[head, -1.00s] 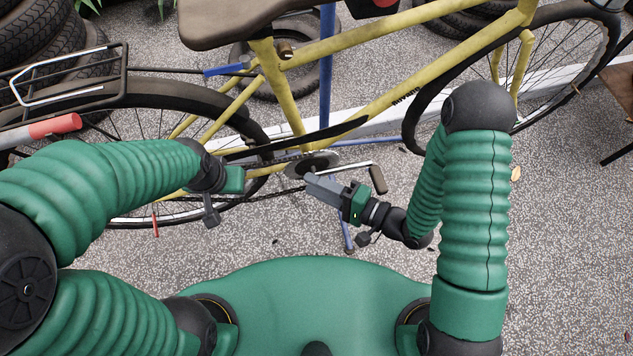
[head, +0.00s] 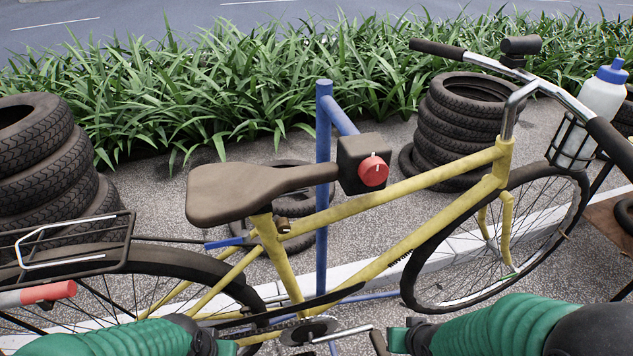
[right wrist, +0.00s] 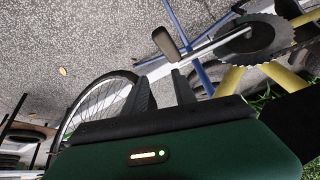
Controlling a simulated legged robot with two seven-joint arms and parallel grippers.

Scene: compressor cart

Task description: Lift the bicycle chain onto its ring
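The toothed chainring (head: 310,330) is low in the head view, below the yellow frame, with its silver crank and black pedal. In the right wrist view the chainring (right wrist: 250,40) shows at upper right, with bare teeth along its visible lower edge. A thin dark run of chain (head: 262,334) seems to lie left of the ring; whether it is seated is unclear. My right gripper (right wrist: 160,84) has two fingers apart with nothing between them, short of the pedal (right wrist: 170,43).
The yellow bicycle (head: 292,275) leans near a blue post (head: 324,190) with a red-knobbed box (head: 373,170). The rear wheel (head: 150,263) and front wheel (head: 470,285) flank the ring. Tyre stacks (head: 465,135) stand behind. A red-tipped bar (head: 48,292) is at left.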

